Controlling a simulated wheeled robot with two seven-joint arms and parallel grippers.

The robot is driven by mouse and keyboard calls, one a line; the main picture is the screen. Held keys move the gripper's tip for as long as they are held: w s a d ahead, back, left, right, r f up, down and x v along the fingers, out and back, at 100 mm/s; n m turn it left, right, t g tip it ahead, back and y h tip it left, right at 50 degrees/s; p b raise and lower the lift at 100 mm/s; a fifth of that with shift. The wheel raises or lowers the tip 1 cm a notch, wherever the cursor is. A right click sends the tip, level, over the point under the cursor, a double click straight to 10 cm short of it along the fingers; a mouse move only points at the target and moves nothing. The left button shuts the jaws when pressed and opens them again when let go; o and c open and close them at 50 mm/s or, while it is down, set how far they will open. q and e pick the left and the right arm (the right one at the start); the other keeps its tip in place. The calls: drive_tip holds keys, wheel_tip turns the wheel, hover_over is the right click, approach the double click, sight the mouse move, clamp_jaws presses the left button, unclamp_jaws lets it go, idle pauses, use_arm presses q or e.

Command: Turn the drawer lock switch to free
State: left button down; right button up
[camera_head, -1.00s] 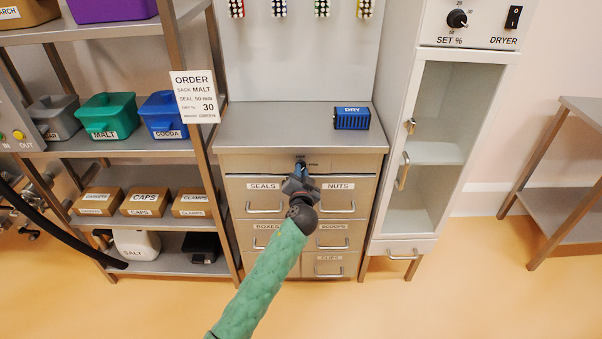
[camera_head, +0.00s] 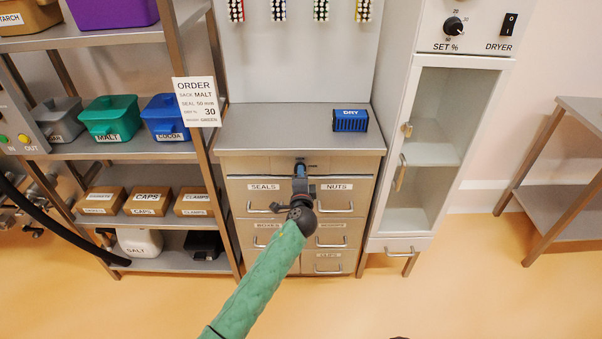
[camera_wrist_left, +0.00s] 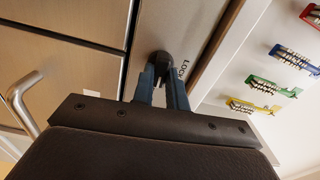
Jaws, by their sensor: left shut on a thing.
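The drawer lock switch is a small dark knob (camera_wrist_left: 162,62) on the strip above the drawers, beside lettering that reads LOCK in part. My left gripper (camera_wrist_left: 165,80) is shut on the knob, with its two blue fingers on either side of it. In the head view the left gripper (camera_head: 300,169) reaches the top middle of the drawer cabinet (camera_head: 232,160) and covers most of the switch. Which way the switch points cannot be told. My right gripper is not in view.
Drawer handles stick out below, such as the one under SEALS (camera_head: 265,209) and the one under NUTS (camera_head: 337,210). A blue DRY box (camera_head: 351,121) stands on the cabinet top. A shelf rack is at left and the dryer cabinet (camera_head: 395,150) at right.

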use_arm(q)
drive_tip(key=shift+d+m, duration=0.1)
drive_tip(key=shift+m, duration=0.4)
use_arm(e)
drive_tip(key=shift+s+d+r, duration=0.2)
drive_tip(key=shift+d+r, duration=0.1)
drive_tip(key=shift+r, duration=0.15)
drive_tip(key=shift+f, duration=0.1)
use_arm(q)
drive_tip(key=c, duration=1.4)
unclamp_jaws()
